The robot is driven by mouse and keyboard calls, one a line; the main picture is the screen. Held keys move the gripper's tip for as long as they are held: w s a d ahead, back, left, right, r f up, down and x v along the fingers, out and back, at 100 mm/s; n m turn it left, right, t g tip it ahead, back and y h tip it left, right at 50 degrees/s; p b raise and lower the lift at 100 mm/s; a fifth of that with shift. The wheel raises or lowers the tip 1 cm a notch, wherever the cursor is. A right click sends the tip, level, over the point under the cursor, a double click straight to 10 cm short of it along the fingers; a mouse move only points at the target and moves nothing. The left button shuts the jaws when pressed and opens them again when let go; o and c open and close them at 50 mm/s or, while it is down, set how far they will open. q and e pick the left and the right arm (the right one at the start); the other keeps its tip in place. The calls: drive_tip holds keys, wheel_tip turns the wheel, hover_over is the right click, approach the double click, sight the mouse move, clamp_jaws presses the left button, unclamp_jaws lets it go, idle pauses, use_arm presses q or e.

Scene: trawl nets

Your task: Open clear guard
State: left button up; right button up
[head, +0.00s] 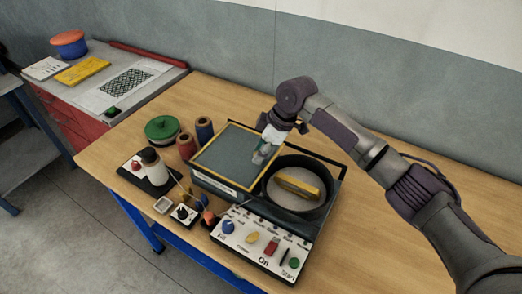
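The clear guard (224,160) is a see-through grey panel with a yellow rim. It is on the left part of a dark machine (215,186) on the wooden table. The round black bowl (270,203) on the machine's right part is uncovered and holds a yellow block (298,187). My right gripper (262,154) points down at the guard's right edge, beside the bowl. Its fingertips are small and overlap the panel, so I cannot tell whether they touch or grip it. My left gripper is not in view.
A control panel (238,247) with coloured knobs stands in front of the machine. A white bottle (154,168), red and blue spools (205,130) and a green reel (162,129) stand to the left. The table's right side (370,240) is clear. A wall rises behind.

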drive_tip(key=shift+o, duration=1.3)
drive_tip(key=shift+r, duration=0.1)
drive_tip(key=v, duration=1.2)
drive_tip(key=shift+s+a, duration=0.1)
